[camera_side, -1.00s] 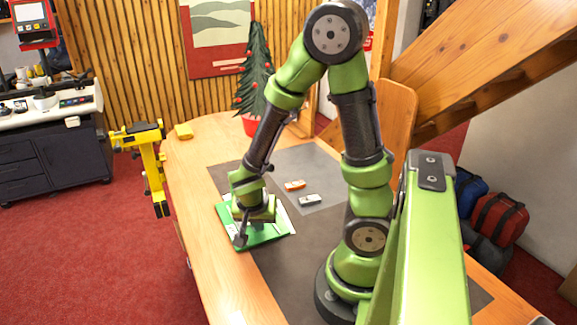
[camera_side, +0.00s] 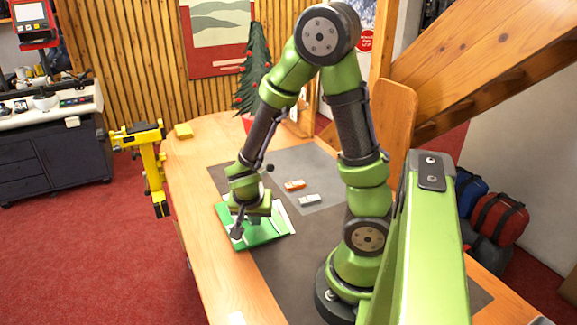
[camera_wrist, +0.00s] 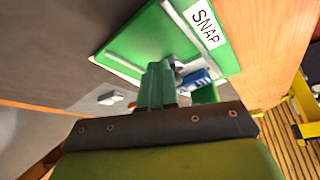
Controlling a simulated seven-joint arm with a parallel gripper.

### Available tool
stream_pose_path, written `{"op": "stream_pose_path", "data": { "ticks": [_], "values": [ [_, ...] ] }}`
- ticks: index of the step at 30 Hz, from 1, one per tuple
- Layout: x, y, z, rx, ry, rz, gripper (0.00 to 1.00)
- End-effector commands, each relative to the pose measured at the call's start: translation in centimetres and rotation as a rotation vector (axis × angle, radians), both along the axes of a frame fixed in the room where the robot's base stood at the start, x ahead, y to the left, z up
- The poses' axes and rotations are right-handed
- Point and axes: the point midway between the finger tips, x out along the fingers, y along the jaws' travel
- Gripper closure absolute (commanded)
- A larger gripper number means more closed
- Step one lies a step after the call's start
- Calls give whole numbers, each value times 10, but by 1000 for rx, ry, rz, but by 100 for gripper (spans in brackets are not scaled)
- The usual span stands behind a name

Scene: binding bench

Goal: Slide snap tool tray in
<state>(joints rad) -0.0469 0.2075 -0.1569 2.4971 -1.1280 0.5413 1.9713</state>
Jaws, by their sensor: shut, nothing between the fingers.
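A green tray or board (camera_side: 265,238) lies on the table, near its left edge in the side view. In the wrist view the green piece (camera_wrist: 130,42) carries a white label (camera_wrist: 205,23) reading SNAP. A blue and white item (camera_wrist: 196,78) shows just beyond my fingers; its details are unclear. My gripper (camera_side: 238,233) is over the green piece in the side view. In the wrist view my gripper (camera_wrist: 158,68) has its green fingers together with nothing between them. They hide part of the green piece, and I cannot tell whether they touch it.
An orange tool-like item (camera_side: 295,185) and a grey one (camera_side: 310,200) lie on the grey mat (camera_side: 300,162) to the right. A small tree (camera_side: 257,75) and a yellow block (camera_side: 183,131) stand at the back. The table (camera_side: 200,150) is open at the back left.

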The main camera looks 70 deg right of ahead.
Motion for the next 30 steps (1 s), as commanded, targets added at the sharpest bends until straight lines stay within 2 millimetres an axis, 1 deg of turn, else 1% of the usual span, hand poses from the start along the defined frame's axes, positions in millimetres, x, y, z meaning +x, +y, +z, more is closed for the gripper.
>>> {"op": "stream_pose_path", "data": {
  "ticks": [8,11,24,30],
  "values": [
    [-7,8,0,0,0,2,100],
    [-7,8,4,0,-4,0,100],
    [-6,8,48,0,-6,-1,100],
    [-7,8,60,1,-2,0,100]
  ]
}}
